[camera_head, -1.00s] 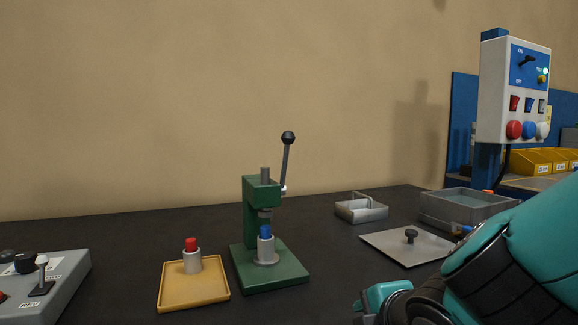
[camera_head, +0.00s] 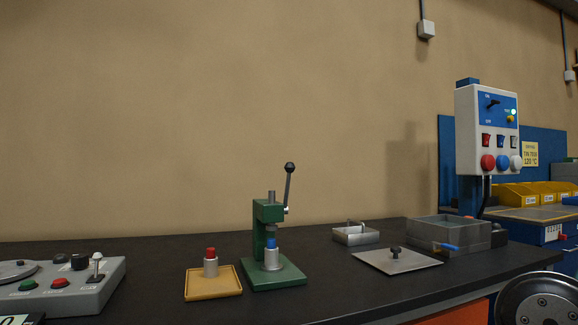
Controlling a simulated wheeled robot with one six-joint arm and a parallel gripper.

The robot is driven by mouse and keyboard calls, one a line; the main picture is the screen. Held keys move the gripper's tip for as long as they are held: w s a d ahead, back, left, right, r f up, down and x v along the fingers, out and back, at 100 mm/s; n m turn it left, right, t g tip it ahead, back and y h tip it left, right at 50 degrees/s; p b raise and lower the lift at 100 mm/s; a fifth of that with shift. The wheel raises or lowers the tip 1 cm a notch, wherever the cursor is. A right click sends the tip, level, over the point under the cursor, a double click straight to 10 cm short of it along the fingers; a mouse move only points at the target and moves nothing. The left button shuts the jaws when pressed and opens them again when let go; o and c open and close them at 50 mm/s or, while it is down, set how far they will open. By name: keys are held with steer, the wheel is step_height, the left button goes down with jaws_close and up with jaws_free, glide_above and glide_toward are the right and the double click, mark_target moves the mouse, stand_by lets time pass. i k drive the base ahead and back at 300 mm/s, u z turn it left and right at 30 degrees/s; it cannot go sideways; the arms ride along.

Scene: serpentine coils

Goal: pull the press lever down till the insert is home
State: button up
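The green press (camera_head: 266,226) stands on the dark bench near the middle of the view. Its lever (camera_head: 288,186) points up with a slight lean to the right and ends in a black knob (camera_head: 290,167). A blue insert (camera_head: 271,243) stands up from a grey cylinder (camera_head: 272,260) on the press base, under the ram. My gripper is not in view. A dark round part (camera_head: 542,300) at the lower right seems to be a piece of my arm.
A yellow tray (camera_head: 228,290) with a red-topped grey cylinder (camera_head: 211,263) is left of the press. A control console (camera_head: 75,289) is far left. A flat plate (camera_head: 375,263), metal trays (camera_head: 356,238) and a switch box (camera_head: 487,127) are to the right.

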mark_target(290, 167)
steer(key=u, duration=0.7)
steer(key=i, duration=0.75)
steer(key=z, duration=0.45)
